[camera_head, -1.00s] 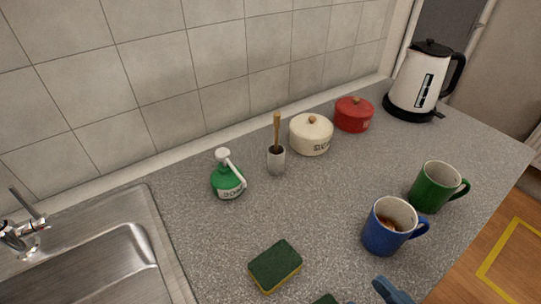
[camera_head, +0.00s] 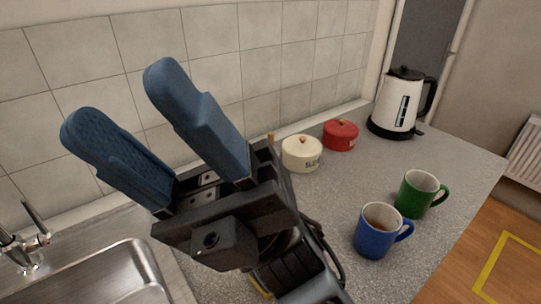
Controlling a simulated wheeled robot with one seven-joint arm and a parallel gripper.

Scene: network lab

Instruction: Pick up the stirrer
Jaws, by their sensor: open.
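The stirrer appears to be the wooden-handled stick; only the tip of its handle (camera_head: 270,137) shows, just behind and to the right of my gripper. Its lower part and the small grey cup it stood in are hidden behind my gripper. My gripper (camera_head: 124,98) is large in the foreground, with two blue fingers spread apart and pointing up and left. Nothing is between the fingers. How far the gripper is from the stirrer cannot be told exactly.
A cream lidded pot (camera_head: 301,154) and a red one (camera_head: 341,135) stand by the tiled wall. A kettle (camera_head: 398,105) is behind them. A blue mug (camera_head: 377,232) and a green mug (camera_head: 419,194) stand at right. The sink (camera_head: 90,280) is at lower left.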

